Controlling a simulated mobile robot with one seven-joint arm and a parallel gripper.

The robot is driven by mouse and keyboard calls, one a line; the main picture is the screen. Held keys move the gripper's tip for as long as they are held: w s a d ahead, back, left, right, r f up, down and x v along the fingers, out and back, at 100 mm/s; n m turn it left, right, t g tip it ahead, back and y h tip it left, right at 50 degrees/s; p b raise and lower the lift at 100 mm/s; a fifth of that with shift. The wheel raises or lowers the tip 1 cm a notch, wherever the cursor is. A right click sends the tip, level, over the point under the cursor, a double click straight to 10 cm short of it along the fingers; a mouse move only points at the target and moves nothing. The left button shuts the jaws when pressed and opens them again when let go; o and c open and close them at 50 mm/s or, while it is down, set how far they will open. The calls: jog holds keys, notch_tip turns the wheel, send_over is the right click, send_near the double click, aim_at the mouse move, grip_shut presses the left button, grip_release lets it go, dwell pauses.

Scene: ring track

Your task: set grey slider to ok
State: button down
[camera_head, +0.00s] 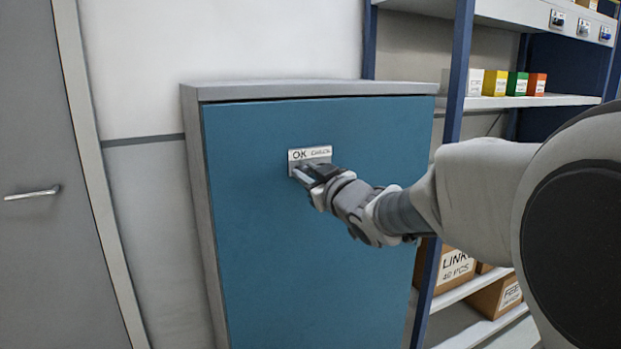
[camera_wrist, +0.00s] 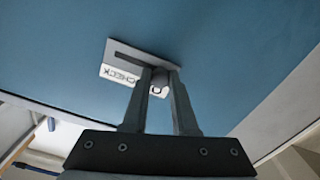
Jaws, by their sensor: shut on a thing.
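The slider plate (camera_head: 309,153) is a small light plate on the blue cabinet door, with OK at its left and CHECK at its right in the head view. It shows upside down in the wrist view (camera_wrist: 130,56), with a dark slot running toward the CHECK end. The grey slider knob (camera_wrist: 160,77) sits at the OK end of the slot, between my fingertips. My gripper (camera_head: 303,173) is at the OK side of the plate and also shows in the wrist view (camera_wrist: 161,80), shut on the knob. A finger hides part of the OK label there.
The blue door (camera_head: 290,260) belongs to a grey cabinet (camera_head: 195,180). A grey door (camera_head: 35,120) with a lever handle (camera_head: 32,193) is at the left. At the right stands a shelf rack (camera_head: 457,70) with small coloured boxes (camera_head: 517,84) and cardboard boxes (camera_head: 455,268).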

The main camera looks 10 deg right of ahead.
jog(key=shift+a, duration=0.2)
jog(key=c, duration=0.7)
grip_release()
jog(key=shift+a, duration=0.1)
jog(key=shift+s+d+r, duration=0.1)
jog(key=shift+s+d, duration=0.2)
jog(key=shift+s, duration=0.2)
jog(key=p+v, duration=0.3)
jog(key=v, duration=1.3)
jog(key=shift+s+p, duration=0.2)
jog(key=shift+p, duration=0.1)
